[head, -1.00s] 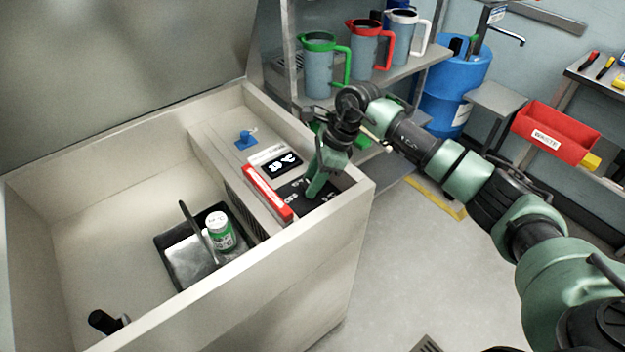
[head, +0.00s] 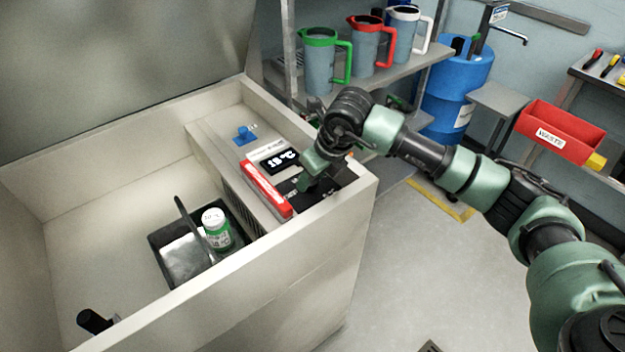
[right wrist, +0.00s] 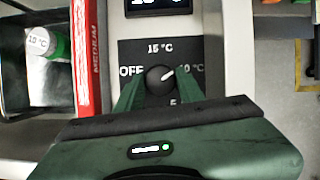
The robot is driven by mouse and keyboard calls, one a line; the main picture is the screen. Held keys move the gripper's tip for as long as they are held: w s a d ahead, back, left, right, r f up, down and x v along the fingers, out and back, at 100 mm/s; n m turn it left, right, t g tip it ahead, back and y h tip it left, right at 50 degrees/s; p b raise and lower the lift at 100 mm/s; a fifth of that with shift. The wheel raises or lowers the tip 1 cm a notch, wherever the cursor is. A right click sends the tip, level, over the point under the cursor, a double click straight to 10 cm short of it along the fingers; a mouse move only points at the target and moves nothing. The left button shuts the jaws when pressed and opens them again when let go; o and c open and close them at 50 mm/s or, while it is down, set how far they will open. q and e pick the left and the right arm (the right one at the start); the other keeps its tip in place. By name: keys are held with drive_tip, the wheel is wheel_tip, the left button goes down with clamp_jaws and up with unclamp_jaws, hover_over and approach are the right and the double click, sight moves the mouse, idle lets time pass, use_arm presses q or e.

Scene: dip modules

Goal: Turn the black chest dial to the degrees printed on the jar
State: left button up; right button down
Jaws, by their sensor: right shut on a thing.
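The black dial (right wrist: 160,78) sits on a dark panel (right wrist: 140,52) marked OFF, 15 °C, 10 °C and 5. Its white pointer line points to the upper right, close to the 10 °C mark. My right gripper (right wrist: 161,88) is shut on the dial, one green finger on each side. In the head view the gripper (head: 304,184) hides the dial. The jar (head: 217,230) is green with a white lid and stands inside the chest (head: 240,300). In the right wrist view the jar's (right wrist: 40,42) lid appears to read 10 °C. My left gripper is not in view.
A display (head: 281,161) above the dial seems to read 18 °C. A red strip (head: 268,188) runs beside the panel. The jar stands in a dark tray (head: 163,240) near a raised dark handle. A blue knob (head: 244,135) is on the ledge. Pitchers (head: 320,65) stand on the shelf behind.

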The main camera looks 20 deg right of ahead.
drive_tip(key=shift+m+h+b, duration=0.4)
drive_tip(key=shift+m+b, duration=0.1)
drive_tip(key=shift+m, duration=0.6)
drive_tip(key=shift+r, duration=0.1)
drive_tip(key=c, duration=0.9)
unclamp_jaws()
drive_tip(key=b+v, duration=0.1)
drive_tip(key=v, duration=0.6)
drive_tip(key=shift+s+r, duration=0.25)
drive_tip(key=shift+r, duration=0.1)
drive_tip(key=shift+f, duration=0.1)
